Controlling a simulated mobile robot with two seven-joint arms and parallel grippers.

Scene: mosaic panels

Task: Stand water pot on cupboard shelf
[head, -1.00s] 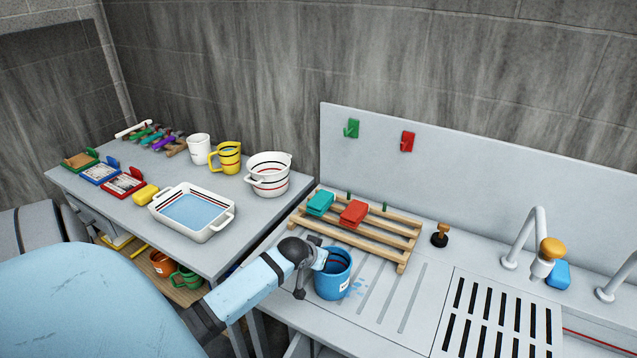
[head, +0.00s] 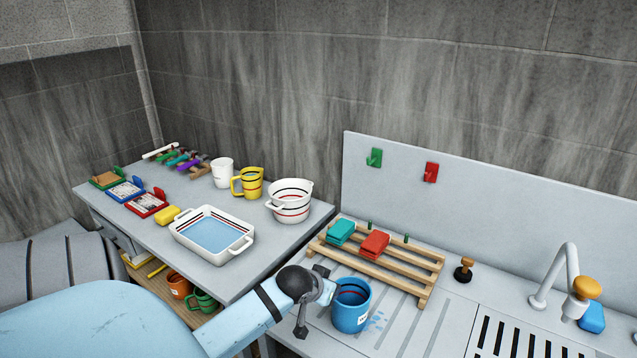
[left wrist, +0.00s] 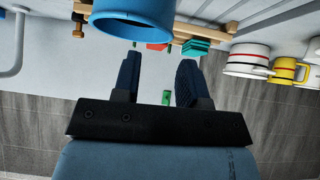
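The blue pot (head: 352,312), with a small white label, stands upright on the grey drainer counter. My left gripper (head: 325,284) is close beside its left side in the head view. In the left wrist view the two dark fingers (left wrist: 160,70) are spread with a gap between them, and the blue pot (left wrist: 135,25) shows at the top edge, beyond the fingers. I cannot tell whether a finger touches it. The low cupboard shelf (head: 206,318) under the left table holds an orange mug (head: 178,286) and a green mug (head: 203,302). My right gripper is not in view.
A wooden rack (head: 400,277) with teal and red blocks stands just behind the pot. The left table (head: 262,245) carries a white dish (head: 240,250) of water, a striped bowl (head: 290,205), a yellow jug (head: 248,183) and a white mug (head: 222,172). A tap (head: 560,275) stands right.

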